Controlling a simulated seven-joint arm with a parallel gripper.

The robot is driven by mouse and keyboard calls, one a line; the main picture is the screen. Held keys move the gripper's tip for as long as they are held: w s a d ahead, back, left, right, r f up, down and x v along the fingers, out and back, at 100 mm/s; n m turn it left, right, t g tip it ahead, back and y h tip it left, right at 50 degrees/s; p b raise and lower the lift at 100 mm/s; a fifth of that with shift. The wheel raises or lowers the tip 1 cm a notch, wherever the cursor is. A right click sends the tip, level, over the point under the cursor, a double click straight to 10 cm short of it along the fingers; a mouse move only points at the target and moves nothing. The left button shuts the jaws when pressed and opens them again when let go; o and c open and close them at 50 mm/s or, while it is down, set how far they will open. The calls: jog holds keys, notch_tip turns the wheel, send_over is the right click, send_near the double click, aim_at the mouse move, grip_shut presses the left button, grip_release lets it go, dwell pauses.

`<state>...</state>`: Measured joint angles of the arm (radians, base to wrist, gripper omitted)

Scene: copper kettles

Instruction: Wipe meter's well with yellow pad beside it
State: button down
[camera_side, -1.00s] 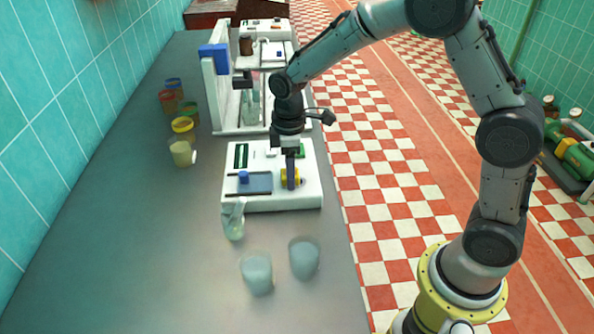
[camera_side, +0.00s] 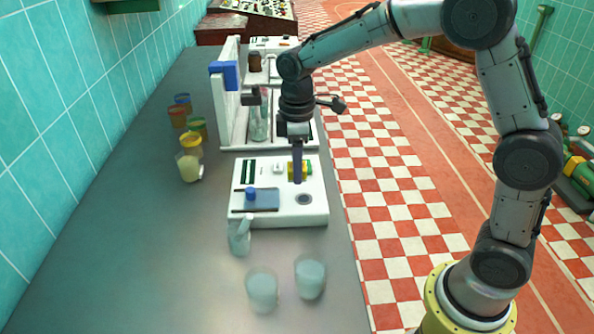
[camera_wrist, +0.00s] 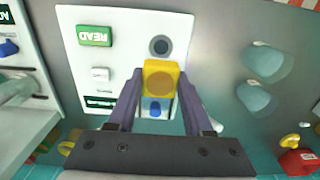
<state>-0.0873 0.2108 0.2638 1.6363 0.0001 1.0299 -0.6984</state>
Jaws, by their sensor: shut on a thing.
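My gripper (camera_side: 297,180) is shut on the yellow pad (camera_side: 291,168) above the white meter (camera_side: 315,215). In the wrist view the pad (camera_wrist: 160,80) sits between the two fingers (camera_wrist: 160,95). The meter's well (camera_side: 304,199) is a dark round hole in its top, uncovered and in front of the pad in the side view. The well also shows just beyond the pad in the wrist view (camera_wrist: 160,45). The pad and the well are apart. I cannot tell whether the pad touches the meter's top.
A green READ button (camera_wrist: 95,36) is on the meter. A small bottle (camera_side: 239,239) and two beakers (camera_side: 262,288) (camera_side: 310,276) stand in front. A white frame (camera_side: 229,110) stands behind. Several coloured jars (camera_side: 189,146) are at left. The left front counter is clear.

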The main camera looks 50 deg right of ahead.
jog(key=shift+r, duration=0.65)
